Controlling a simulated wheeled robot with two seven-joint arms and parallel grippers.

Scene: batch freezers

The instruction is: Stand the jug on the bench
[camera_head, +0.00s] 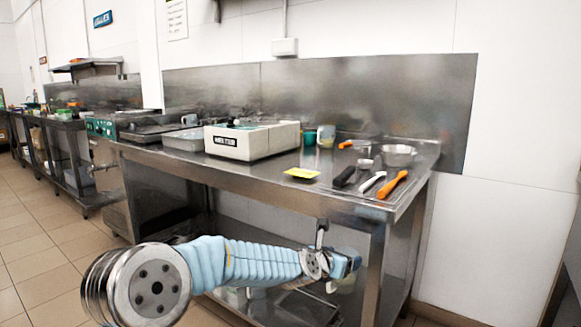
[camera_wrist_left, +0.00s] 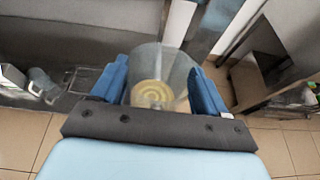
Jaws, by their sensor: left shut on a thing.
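My left gripper (camera_head: 342,265) is in front of the bench, below the level of its top, at the end of the blue-sleeved arm. In the left wrist view my left gripper (camera_wrist_left: 160,88) has its blue fingers on either side of a clear, see-through jug (camera_wrist_left: 152,62) and is shut on it. A round yellowish patch shows at the jug's bottom. In the head view the jug is mostly hidden or too faint to make out. The steel bench (camera_head: 240,178) stands against the wall. My right gripper is not in view.
On the bench are a white boxy appliance (camera_head: 251,140), a yellow card (camera_head: 302,173), orange-handled (camera_head: 393,185), white and black tools, a steel pan (camera_head: 398,155) and a teal cup (camera_head: 309,138). The front strip left of the yellow card looks bare. A lower shelf sits beneath.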

